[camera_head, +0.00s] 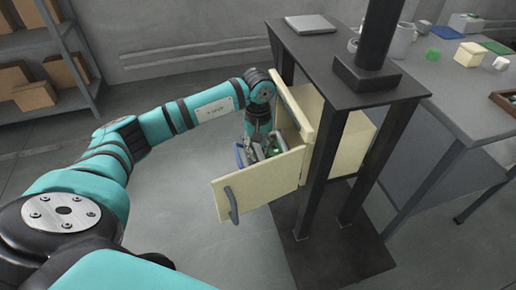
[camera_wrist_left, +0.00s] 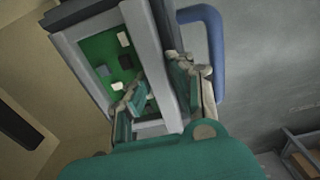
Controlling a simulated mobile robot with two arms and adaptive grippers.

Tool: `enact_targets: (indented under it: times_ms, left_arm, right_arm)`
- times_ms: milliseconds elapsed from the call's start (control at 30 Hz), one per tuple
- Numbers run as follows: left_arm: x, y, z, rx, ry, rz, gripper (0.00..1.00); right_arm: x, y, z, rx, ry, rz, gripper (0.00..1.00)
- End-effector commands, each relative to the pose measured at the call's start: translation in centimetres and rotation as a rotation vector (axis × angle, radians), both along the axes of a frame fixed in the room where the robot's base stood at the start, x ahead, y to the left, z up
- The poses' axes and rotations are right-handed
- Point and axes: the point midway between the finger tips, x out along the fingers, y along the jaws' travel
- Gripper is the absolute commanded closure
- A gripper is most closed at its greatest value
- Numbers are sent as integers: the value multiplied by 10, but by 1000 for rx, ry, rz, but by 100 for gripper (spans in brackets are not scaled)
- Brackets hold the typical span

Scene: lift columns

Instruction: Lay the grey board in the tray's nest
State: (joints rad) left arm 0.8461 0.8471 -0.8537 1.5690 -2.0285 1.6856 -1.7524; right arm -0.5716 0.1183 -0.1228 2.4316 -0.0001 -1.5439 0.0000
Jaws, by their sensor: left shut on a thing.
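A grey-walled thing with a green floor, apparently the tray (camera_wrist_left: 160,50), is in the open drawer (camera_head: 262,177). Small white and dark pieces show on its green floor, and a blue handle (camera_wrist_left: 218,50) is at its side. My left gripper (camera_head: 262,148) reaches down into the drawer. In the left wrist view its fingers (camera_wrist_left: 165,90) are shut on either side of the grey wall. A flat grey plate, possibly the grey board (camera_head: 311,24), lies on the dark stand's top. The nest cannot be made out. My right gripper is not in view.
The drawer hangs from a cream cabinet under the dark stand (camera_head: 345,70), whose post and legs stand to the right. A grey table (camera_head: 450,95) with a mug (camera_head: 402,40) and coloured blocks is farther right. Shelves with boxes (camera_head: 35,95) are at left. The floor on the left is clear.

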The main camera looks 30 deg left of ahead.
Motion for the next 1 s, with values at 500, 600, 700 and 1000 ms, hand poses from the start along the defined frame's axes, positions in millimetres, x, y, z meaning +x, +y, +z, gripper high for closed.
enact_targets:
  times_ms: [500, 600, 700, 1000]
  left_arm:
    - [0, 0, -2, 1, -1, 0, 100]
    - [0, 0, -2, 1, -1, 0, 79]
    - [0, 0, -2, 0, 0, 0, 66]
    - [-1, 1, -3, 2, 2, 1, 53]
  right_arm:
    - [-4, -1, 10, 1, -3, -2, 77]
    - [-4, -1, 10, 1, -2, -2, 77]
    - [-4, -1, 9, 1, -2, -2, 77]
    - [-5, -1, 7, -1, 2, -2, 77]
